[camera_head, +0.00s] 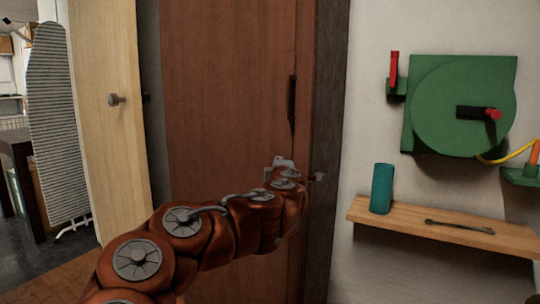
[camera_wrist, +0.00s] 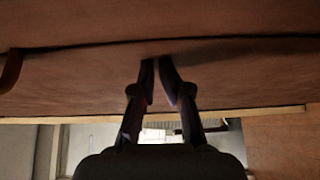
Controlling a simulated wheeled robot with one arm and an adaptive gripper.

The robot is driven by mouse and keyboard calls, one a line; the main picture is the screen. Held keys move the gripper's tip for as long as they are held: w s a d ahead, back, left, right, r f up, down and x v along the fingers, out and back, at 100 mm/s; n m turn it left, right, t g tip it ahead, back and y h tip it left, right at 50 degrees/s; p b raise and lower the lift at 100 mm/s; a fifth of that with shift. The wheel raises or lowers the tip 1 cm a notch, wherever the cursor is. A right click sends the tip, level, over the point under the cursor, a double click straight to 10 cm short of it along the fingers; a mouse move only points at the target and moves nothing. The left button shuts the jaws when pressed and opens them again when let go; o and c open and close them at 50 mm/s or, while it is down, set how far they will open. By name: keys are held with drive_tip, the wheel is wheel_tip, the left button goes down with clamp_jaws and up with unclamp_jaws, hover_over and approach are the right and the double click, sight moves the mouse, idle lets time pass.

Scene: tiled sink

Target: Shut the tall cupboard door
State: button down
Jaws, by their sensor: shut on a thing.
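The tall cupboard door (camera_head: 225,90) is a reddish-brown wooden panel in the middle of the head view, with a dark upright handle (camera_head: 292,100) near its right edge. I cannot tell how far the door stands from its frame. My gripper (camera_head: 290,170) is at the door's right edge, below the handle. In the wrist view my gripper (camera_wrist: 161,62) has its two dark fingers close together, tips against the brown door (camera_wrist: 90,80), near a dark seam. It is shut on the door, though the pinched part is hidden. The handle shows at the left (camera_wrist: 10,70).
A pale wooden door (camera_head: 105,140) with a round knob and an ironing board (camera_head: 55,120) stand at the left. A wall shelf (camera_head: 400,218) at the right carries a teal cylinder (camera_head: 382,188) and a wrench (camera_head: 460,227). A green hose reel (camera_head: 450,110) hangs above.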

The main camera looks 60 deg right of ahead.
drive_tip(key=s+a+r, duration=0.2)
drive_tip(key=a, duration=0.7)
drive_tip(key=shift+s+n+t, duration=0.15)
drive_tip(key=shift+n+t, duration=0.25)
